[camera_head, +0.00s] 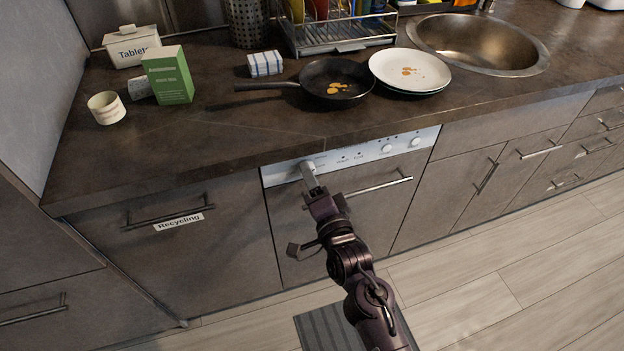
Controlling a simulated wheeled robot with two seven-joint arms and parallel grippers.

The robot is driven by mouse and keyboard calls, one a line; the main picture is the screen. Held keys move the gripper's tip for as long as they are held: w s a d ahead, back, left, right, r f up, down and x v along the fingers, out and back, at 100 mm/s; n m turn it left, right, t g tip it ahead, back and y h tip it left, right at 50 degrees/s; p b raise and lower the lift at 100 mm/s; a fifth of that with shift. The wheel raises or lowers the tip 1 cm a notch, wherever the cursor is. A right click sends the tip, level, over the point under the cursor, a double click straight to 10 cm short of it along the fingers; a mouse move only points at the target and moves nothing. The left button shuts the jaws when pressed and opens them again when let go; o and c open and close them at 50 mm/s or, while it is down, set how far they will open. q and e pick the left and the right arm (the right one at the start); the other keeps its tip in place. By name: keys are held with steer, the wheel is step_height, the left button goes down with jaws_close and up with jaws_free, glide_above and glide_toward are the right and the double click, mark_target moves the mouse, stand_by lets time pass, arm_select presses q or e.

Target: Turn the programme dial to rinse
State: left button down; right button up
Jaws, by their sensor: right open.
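The white control panel (369,153) runs along the top of the dishwasher front (340,225), under the counter edge. A pale dial (308,167) sits at the panel's left part, partly covered by my gripper. My right gripper (311,180) is at this dial, with its fingertips over or beside it; I cannot tell whether they touch it. It is open. The dial's pointer and setting are too small to read. Two round white knobs (386,149) and (415,142) sit at the panel's right end. My left gripper is not in view.
The dishwasher's bar handle (378,187) runs just below the panel, right of my gripper. The counter (230,130) overhangs above, with a frying pan (337,80) and plates (410,70). A "Recycling" drawer (165,250) is at left. The floor (470,290) in front is mostly clear.

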steer(key=v, duration=0.7)
steer(key=shift+s, duration=0.3)
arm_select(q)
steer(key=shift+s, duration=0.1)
arm_select(e)
steer(key=shift+d+f, duration=0.1)
